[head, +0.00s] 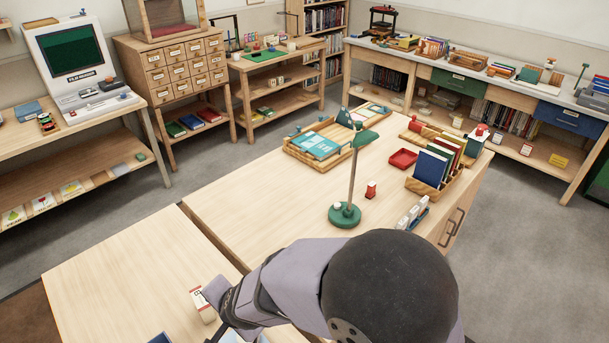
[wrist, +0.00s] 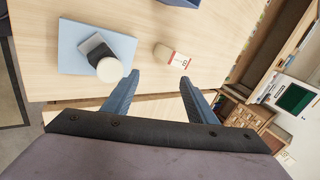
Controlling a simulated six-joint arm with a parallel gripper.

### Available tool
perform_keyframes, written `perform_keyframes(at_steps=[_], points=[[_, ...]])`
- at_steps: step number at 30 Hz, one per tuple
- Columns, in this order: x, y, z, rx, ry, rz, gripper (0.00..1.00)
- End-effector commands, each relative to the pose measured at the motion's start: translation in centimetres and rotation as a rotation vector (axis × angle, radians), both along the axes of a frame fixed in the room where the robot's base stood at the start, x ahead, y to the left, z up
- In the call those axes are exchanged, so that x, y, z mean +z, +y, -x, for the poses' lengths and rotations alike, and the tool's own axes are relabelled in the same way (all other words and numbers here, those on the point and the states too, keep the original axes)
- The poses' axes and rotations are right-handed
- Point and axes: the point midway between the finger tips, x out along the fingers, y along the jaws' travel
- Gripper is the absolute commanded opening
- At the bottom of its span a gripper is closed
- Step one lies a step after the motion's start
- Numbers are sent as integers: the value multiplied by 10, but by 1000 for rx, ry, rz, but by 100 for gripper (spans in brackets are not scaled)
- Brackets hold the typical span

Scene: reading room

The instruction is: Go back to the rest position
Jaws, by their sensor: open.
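My gripper (wrist: 160,78) is open, with its two blue fingers spread and nothing between them. In the wrist view it hangs over a pale wooden tabletop (wrist: 45,85). Just beyond the fingertips is a cream container with a red-and-white label (wrist: 175,55), apart from the fingers. In the head view my arm reaches to the lower left, and the container (head: 203,304) shows beside my wrist. The fingers are mostly hidden there.
A light blue flat object (wrist: 72,48) bears a dark grey piece and a round cream-topped item (wrist: 109,69). The larger table holds a green lamp (head: 345,214), a wooden tray (head: 290,150), a red tray (head: 402,159) and upright books (head: 432,165). A microfilm reader (head: 78,65) stands left.

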Motion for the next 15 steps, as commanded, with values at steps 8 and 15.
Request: perform_keyframes(at_steps=[8, 15], points=[[0, -137, -3, 296, 47, 208, 52], [-9, -258, 42, 512, 166, 413, 52]])
